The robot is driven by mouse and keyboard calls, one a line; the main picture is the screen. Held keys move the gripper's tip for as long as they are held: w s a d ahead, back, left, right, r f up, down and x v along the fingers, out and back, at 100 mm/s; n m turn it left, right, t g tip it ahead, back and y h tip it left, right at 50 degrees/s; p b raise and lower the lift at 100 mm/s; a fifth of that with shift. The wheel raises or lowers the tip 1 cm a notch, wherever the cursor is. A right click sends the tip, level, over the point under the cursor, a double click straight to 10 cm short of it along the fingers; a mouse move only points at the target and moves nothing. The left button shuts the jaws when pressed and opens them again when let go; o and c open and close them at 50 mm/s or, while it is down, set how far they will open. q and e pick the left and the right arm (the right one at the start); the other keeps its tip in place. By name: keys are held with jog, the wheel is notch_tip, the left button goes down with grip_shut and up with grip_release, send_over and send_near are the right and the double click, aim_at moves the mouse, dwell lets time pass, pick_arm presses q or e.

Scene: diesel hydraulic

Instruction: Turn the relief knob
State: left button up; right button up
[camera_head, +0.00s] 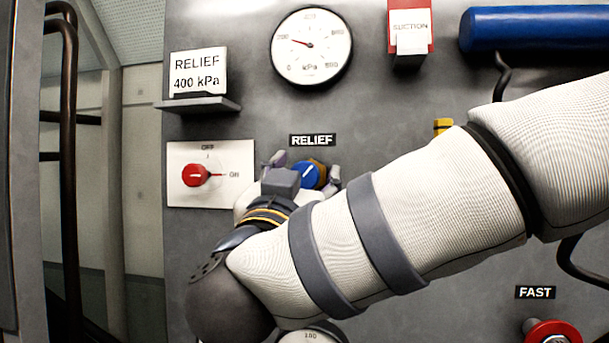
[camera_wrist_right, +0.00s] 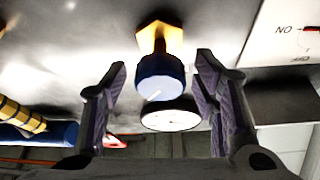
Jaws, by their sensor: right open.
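The relief knob (camera_head: 309,175) is blue with a white pointer line and sits on a brass fitting below the RELIEF label (camera_head: 312,140). In the right wrist view the knob (camera_wrist_right: 160,78) stands out from the panel on its yellow hex base (camera_wrist_right: 160,38). My right gripper (camera_head: 307,172) is open, with one finger on each side of the knob. In the wrist view the right gripper (camera_wrist_right: 158,85) shows gaps between both fingers and the knob. My right forearm covers much of the panel. My left gripper is not in view.
A red OFF/ON switch (camera_head: 195,175) sits just left of the gripper. A gauge (camera_head: 311,46) and a RELIEF 400 kPa card (camera_head: 198,72) on a small ledge (camera_head: 198,104) are above. A blue cylinder (camera_head: 535,29) is at upper right, a red FAST knob (camera_head: 552,333) at lower right.

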jog(key=c, duration=1.2)
jog(key=shift+o, duration=0.2)
jog(key=shift+m, duration=0.3)
jog(key=m+h, duration=0.1)
jog(key=m, duration=0.1)
jog(key=m+g+h, duration=0.1)
jog(key=m, duration=0.2)
jog(key=shift+h, duration=0.4)
jog(key=m+g+h, duration=0.1)
jog(key=m, duration=0.2)
jog(key=m+g, duration=0.1)
jog(key=m, duration=0.2)
jog(key=shift+g+h, duration=0.3)
jog(key=shift+h, duration=0.1)
jog(key=m+g, duration=0.1)
jog(key=m, duration=0.1)
jog(key=m+g, duration=0.1)
jog(key=m, duration=0.2)
jog(key=shift+h, duration=0.3)
jog(key=shift+f+m+g, duration=0.1)
jog(key=shift+m+g, duration=0.5)
jog(key=shift+m, duration=1.3)
